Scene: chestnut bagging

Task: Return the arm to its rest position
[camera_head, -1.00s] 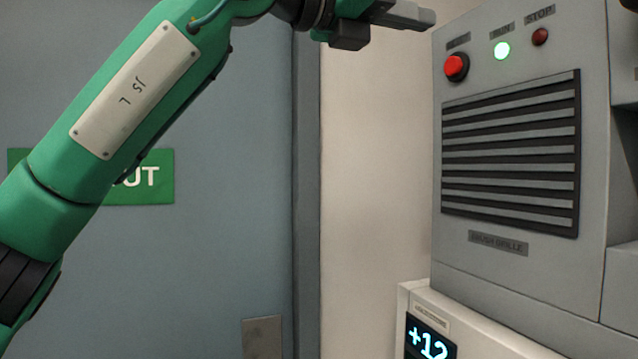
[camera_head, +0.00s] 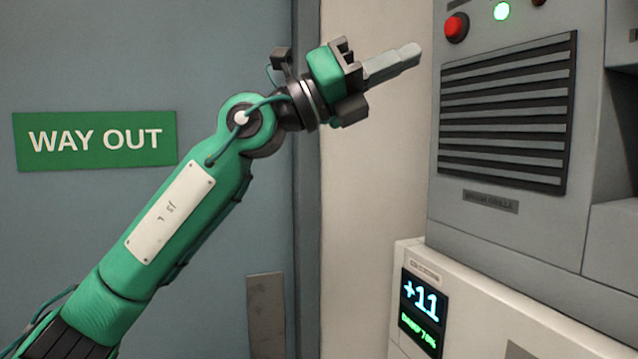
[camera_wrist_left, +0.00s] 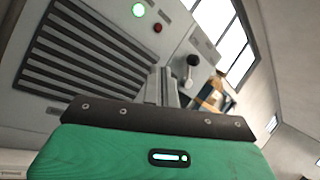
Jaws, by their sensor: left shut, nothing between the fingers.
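My left arm, green with black joints, comes in from the lower left in the head view. Its left gripper (camera_head: 408,57) is raised in front of the pale wall strip, its grey fingers pointing right toward the grey machine. The fingers are shut with nothing between them. In the left wrist view the closed fingers (camera_wrist_left: 162,86) show beyond the dark edge of the green gripper body, in front of the machine. My right gripper does not show.
The grey machine (camera_head: 470,222) at right has a red button (camera_head: 456,27), a lit green lamp (camera_head: 502,11) and a slatted grille (camera_head: 505,110). A green WAY OUT sign (camera_head: 95,140) is on the blue-grey door at left.

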